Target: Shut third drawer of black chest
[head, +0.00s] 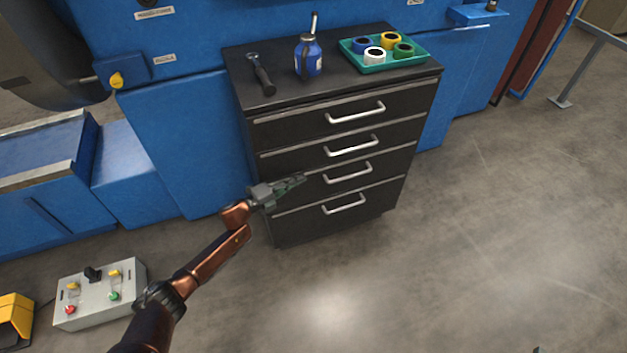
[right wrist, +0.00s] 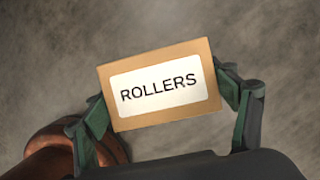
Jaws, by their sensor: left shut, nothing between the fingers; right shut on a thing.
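The black chest (head: 262,130) stands against the blue machine, with several drawers stacked one above another, each with a silver bar handle. The third drawer from the top (head: 385,166) looks flush or nearly flush with the others; I cannot tell any small gap. My left gripper (head: 300,180) is shut and empty, at the left part of this drawer's front, left of its handle (head: 347,172). I cannot tell whether it touches. In the right wrist view my right gripper (right wrist: 168,92) is shut on a cardboard box labelled ROLLERS (right wrist: 160,52).
On the chest top are a dark-handled tool (head: 263,76), a blue bottle (head: 309,58) and a teal tray (head: 368,66) with several tape rolls. A grey control box (head: 90,300) stands on the floor at lower left. The floor right of the chest is clear.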

